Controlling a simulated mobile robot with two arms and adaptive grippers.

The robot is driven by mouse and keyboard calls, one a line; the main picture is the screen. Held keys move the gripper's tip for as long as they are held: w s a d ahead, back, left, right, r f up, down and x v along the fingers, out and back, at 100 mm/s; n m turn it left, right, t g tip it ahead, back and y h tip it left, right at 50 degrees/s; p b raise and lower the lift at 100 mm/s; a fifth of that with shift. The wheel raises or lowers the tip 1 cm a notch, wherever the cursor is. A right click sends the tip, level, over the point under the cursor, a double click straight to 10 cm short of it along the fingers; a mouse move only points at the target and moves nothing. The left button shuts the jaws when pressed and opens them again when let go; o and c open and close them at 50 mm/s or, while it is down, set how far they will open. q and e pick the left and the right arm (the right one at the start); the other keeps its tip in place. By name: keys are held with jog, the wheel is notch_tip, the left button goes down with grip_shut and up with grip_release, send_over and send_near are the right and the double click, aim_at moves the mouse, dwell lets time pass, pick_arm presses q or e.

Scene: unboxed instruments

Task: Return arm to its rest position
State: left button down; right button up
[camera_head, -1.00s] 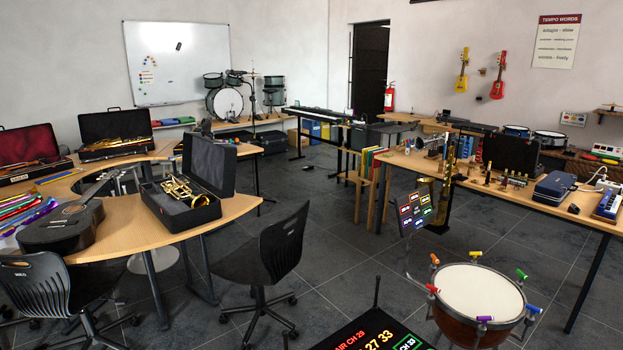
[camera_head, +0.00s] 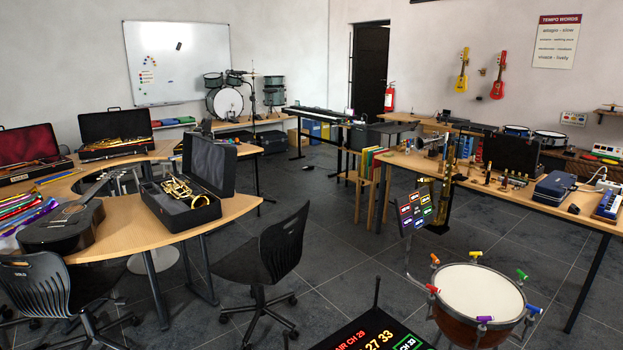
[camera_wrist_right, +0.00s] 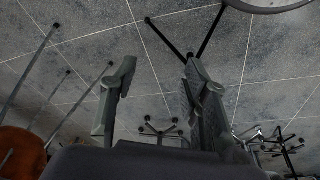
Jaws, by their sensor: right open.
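My right gripper (camera_wrist_right: 155,100) shows in the right wrist view. Its two grey fingers stand wide apart with nothing between them, over the grey tiled floor. Neither gripper and neither arm shows in the head view, so my left gripper is out of sight.
A kettle drum (camera_head: 480,295) stands at the lower right, and its brown bowl (camera_wrist_right: 20,150) shows in the right wrist view. A black chair (camera_head: 265,260) stands left of centre. A curved desk (camera_head: 215,220) is at left, a long table (camera_head: 560,210) at right. Open floor (camera_head: 335,215) lies between.

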jog(key=s+f, duration=0.3)
jog(key=f, duration=0.5)
jog(key=s+f, duration=0.3)
jog(key=f, duration=0.5)
jog(key=s+d+f+g, duration=0.1)
jog(key=s+d+f, duration=0.2)
jog(key=s+f, duration=0.7)
jog(key=s, duration=0.3)
jog(key=shift+s+d+f+g, duration=0.2)
jog(key=shift+s+f+g, duration=0.15)
jog(key=shift+f+g, duration=0.05)
jog(key=shift+o, duration=0.2)
jog(key=shift+d, duration=0.15)
